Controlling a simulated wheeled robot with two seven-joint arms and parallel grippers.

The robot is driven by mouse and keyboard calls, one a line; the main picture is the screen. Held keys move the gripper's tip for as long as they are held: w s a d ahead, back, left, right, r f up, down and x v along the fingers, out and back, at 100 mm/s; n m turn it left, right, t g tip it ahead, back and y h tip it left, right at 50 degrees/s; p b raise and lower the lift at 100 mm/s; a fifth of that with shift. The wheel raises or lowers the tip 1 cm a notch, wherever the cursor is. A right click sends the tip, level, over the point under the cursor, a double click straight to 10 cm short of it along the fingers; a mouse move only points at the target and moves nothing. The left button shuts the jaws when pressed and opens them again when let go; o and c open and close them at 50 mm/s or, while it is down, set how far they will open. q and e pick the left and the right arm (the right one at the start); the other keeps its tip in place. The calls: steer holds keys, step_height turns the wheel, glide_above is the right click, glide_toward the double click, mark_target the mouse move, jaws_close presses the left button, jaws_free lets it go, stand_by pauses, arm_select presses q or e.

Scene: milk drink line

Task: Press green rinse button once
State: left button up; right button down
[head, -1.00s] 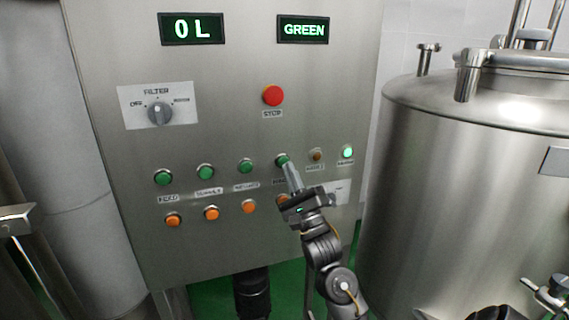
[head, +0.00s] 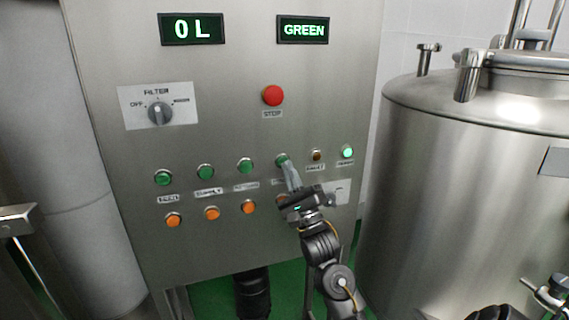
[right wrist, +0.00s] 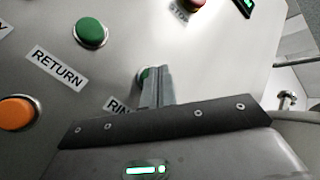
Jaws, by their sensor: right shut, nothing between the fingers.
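The green rinse button (head: 281,159) is the fourth in the upper row of the steel panel. In the right wrist view it shows only as a sliver of green (right wrist: 144,74) behind my fingers, beside the partly covered label starting "RIN". My right gripper (head: 289,168) is shut and empty, with its fingertips at the button's lower edge. In the right wrist view the fingers (right wrist: 158,82) overlap the button. I cannot tell whether they touch it or press it in. My left gripper is not in view.
The green return button (head: 245,166) sits just left, with orange buttons (head: 212,213) below. The red stop button (head: 273,96) is above. A fault lamp (head: 317,155) and a lit green lamp (head: 347,152) are to the right. A steel tank (head: 460,190) stands at the right.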

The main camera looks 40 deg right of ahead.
steer(key=shift+w+d, duration=0.1)
steer(key=shift+w, duration=0.35)
stand_by(0.5)
steer(key=shift+s, duration=0.1)
steer(key=shift+s+a+p, duration=0.25)
steer(key=shift+s+p, duration=0.05)
steer(key=shift+s, duration=0.45)
steer(key=s, duration=0.1)
steer(key=s+a+p, duration=0.1)
steer(key=s, duration=0.2)
steer(key=shift+s+a, duration=0.35)
steer(key=shift+f, duration=0.1)
stand_by(0.8)
